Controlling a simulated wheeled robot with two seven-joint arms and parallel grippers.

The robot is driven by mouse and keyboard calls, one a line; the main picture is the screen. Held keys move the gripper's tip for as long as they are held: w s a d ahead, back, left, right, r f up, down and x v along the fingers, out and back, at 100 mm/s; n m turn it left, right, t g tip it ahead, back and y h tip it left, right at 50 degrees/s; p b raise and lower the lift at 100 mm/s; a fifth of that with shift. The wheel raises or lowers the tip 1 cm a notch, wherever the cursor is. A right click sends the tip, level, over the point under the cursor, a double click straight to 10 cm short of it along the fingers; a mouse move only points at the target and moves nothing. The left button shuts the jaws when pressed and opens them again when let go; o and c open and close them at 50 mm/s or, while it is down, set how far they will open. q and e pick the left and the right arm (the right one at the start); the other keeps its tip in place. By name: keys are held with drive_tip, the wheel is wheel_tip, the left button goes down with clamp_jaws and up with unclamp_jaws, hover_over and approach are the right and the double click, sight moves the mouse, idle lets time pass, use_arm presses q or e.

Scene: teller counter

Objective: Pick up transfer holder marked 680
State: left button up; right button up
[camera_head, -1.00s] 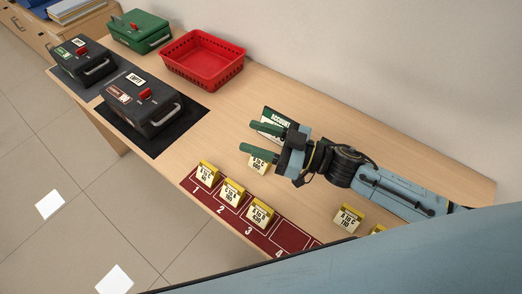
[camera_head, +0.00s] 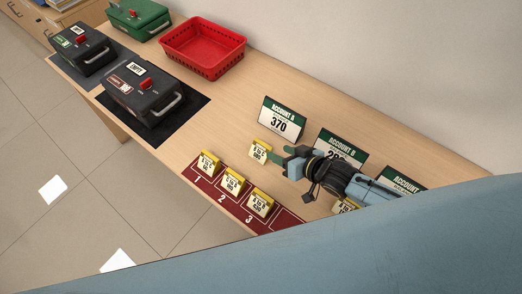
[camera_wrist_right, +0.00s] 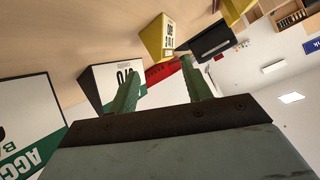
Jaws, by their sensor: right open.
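A small holder with a yellow top and a white label (camera_head: 260,152) stands alone on the counter, just in front of the account 370 sign. Its print is small, but seems to read 680. My right gripper (camera_head: 280,157) is open and empty, its green fingers just right of this holder and apart from it. In the right wrist view a yellow holder (camera_wrist_right: 156,38) appears beyond the open fingertips (camera_wrist_right: 163,82), not between them. My left gripper is not in view.
Several yellow-topped holders (camera_head: 234,182) stand on the numbered red strip (camera_head: 214,190) at the front edge. Account signs (camera_head: 282,120) stand behind. A red basket (camera_head: 203,48) and dark boxes (camera_head: 142,97) are at left. Bare counter lies between basket and signs.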

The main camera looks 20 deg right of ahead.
sight(268, 147)
drive_tip(key=x, duration=0.5)
drive_tip(key=shift+w+a+b, duration=0.3)
drive_tip(key=shift+b, duration=0.1)
clamp_jaws()
